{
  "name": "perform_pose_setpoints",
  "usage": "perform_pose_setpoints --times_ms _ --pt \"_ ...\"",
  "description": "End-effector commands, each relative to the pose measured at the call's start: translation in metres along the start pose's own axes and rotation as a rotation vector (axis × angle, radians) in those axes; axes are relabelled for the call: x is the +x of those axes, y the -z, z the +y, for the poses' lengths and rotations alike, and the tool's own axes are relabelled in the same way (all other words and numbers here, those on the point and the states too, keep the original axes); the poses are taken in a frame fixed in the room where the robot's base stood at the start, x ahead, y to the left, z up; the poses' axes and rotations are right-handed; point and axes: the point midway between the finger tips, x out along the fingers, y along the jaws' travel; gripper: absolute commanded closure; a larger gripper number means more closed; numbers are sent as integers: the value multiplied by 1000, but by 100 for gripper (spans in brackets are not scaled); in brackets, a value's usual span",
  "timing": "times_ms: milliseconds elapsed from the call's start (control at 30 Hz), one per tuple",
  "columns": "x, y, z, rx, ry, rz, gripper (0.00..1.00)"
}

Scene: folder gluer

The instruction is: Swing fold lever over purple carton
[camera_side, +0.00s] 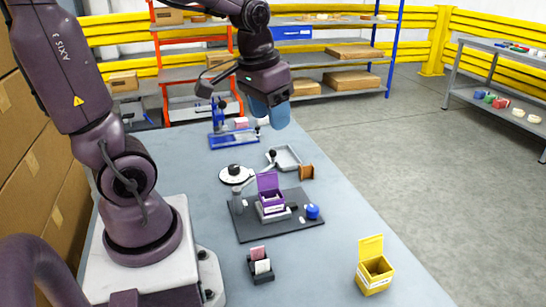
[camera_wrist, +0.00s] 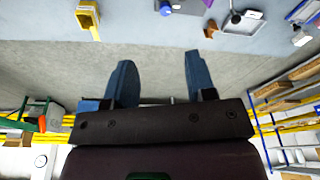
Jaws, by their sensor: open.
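The purple carton (camera_side: 268,203) stands with its flap up on a small grey block on the dark base plate (camera_side: 250,229). My gripper (camera_side: 270,113) has blue fingers and hangs high behind the carton and lever, apart from both. In the wrist view the fingers of my gripper (camera_wrist: 158,77) are spread with nothing between them. The carton is mostly cut off at that view's top edge.
A blue knob (camera_side: 313,211) sits at the plate's right. A grey tray (camera_side: 294,162) and brown block (camera_side: 306,171) lie behind. A blue fixture (camera_side: 222,142) stands at the table's far end. A yellow carton (camera_side: 374,274) and black card holder (camera_side: 260,276) are in front.

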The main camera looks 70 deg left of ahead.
Motion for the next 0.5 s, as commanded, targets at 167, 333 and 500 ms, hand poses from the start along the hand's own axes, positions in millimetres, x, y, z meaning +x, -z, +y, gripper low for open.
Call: perform_pose_setpoints --times_ms 167,333,500 --pt "16 18 -20 -64 12 -55 49" --pt "31 33 -41 -118 19 -100 49" --pt "48 46 -64 -169 24 -141 49"
